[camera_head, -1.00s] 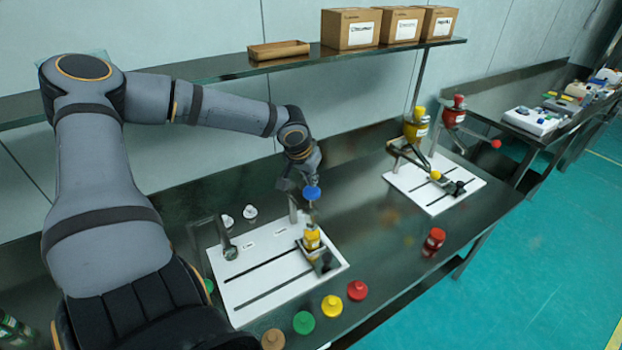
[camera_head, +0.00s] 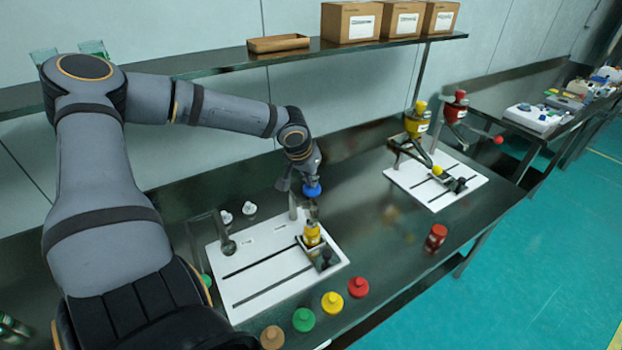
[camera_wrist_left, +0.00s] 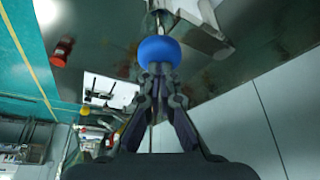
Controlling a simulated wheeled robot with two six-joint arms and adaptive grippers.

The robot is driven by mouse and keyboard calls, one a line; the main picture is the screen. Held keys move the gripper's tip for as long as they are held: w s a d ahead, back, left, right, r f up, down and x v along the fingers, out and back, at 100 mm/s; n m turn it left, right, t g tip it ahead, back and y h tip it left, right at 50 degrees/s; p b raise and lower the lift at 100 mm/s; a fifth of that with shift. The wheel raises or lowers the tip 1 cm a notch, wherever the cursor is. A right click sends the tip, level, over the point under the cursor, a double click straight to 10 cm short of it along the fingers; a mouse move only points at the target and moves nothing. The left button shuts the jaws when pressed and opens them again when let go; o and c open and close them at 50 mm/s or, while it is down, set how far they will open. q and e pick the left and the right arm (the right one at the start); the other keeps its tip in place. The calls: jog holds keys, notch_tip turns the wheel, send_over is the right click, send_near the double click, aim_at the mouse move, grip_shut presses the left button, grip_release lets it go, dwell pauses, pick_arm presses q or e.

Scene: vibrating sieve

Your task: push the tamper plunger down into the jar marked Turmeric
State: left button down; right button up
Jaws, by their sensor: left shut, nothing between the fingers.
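The tamper has a round blue knob (camera_head: 312,190) that stands above a yellow-topped jar (camera_head: 312,236) on the near white board (camera_head: 250,262). I cannot read the jar's label, so I cannot confirm it says Turmeric. My left gripper (camera_head: 308,179) points down with its fingertips at the top of the blue knob. In the left wrist view the left gripper (camera_wrist_left: 156,72) has its fingers together and empty, with the blue knob (camera_wrist_left: 160,50) right at their tips. I cannot tell whether they touch. My right gripper is not in view.
Several coloured lids, including a red one (camera_head: 358,287), lie along the front edge. A second white board (camera_head: 435,182) with hoppers is farther right. A shelf (camera_head: 290,60) with boxes runs above the bench.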

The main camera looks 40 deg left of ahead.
aim_at(310, 188)
pick_arm(q)
jog(key=shift+f+b, duration=1.85)
jog(key=shift+f, duration=0.4)
notch_tip(310, 188, up, 11)
jog(key=p, duration=0.9)
jog(key=shift+r+p, duration=0.2)
jog(key=shift+p, duration=0.2)
jog(key=shift+f, duration=0.1)
